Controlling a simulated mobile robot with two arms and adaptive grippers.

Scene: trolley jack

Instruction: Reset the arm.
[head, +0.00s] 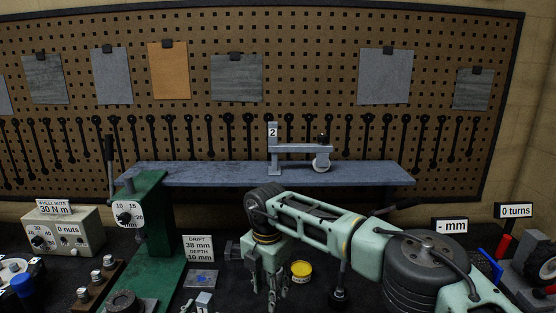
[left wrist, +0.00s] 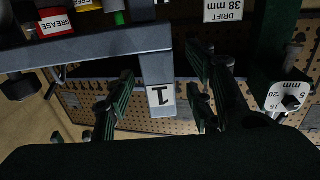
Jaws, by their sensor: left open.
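A grey arm fixture labelled 2 (head: 300,149) stands on the shelf, with an upright post at its left and a round white wheel under its right end. A second grey post labelled 1 (left wrist: 157,75) hangs upside down in the left wrist view, joined to a long grey bar. My left gripper (left wrist: 153,108) is open, with a finger on each side of post 1; contact cannot be told. My right gripper (head: 270,288) points down over the bench; its jaw opening is unclear.
A green press with a dial (head: 150,230) stands left of centre, beside a drift sign (head: 198,248). A yellow tin (head: 300,272) sits right beside my right gripper. A wheel-nut box (head: 62,233) is at left. The grey shelf (head: 220,176) is mostly bare.

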